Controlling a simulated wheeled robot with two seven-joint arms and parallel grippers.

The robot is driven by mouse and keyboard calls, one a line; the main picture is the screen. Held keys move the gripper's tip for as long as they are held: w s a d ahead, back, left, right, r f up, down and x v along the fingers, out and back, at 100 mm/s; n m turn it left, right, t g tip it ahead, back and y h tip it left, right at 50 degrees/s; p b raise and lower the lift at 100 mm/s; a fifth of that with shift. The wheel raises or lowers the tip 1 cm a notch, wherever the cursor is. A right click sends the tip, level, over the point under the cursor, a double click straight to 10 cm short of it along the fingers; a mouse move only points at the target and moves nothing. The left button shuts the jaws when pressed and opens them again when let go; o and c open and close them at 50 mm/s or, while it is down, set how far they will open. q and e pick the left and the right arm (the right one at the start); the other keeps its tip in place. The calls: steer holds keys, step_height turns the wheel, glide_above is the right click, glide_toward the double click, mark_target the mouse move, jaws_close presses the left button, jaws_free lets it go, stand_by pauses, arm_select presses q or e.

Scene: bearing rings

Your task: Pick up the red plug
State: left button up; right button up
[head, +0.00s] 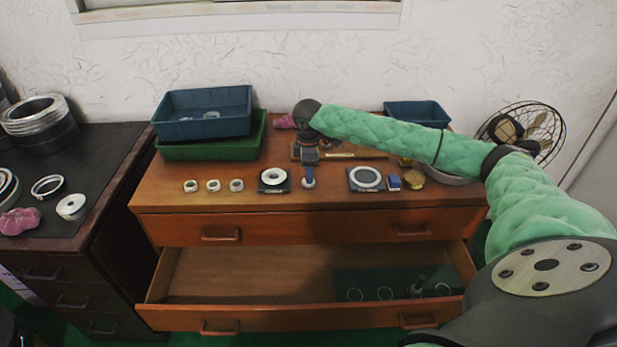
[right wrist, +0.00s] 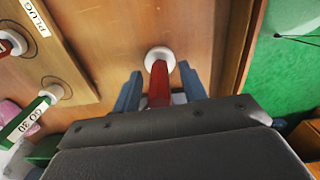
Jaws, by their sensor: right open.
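The red plug (right wrist: 159,88) shows in the right wrist view with its red handle between the blue fingers and a round white end (right wrist: 159,56) against the wooden top. My right gripper (head: 309,174) points down over the middle of the dresser. In the right wrist view its fingers (right wrist: 160,74) are open, one on each side of the red handle; I cannot tell whether either touches it. My left gripper is not in view.
A board (right wrist: 72,50) labelled PLUG holds a green-handled gauge (right wrist: 28,120) beside the gripper. White rings (head: 213,185) and two dark stands (head: 273,181) (head: 366,179) flank it. Blue bins (head: 202,112) (head: 417,113) stand behind. A drawer (head: 290,317) is open below.

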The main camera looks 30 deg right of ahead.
steer(key=shift+f, duration=0.6)
steer(key=shift+r, duration=0.1)
jaws_close()
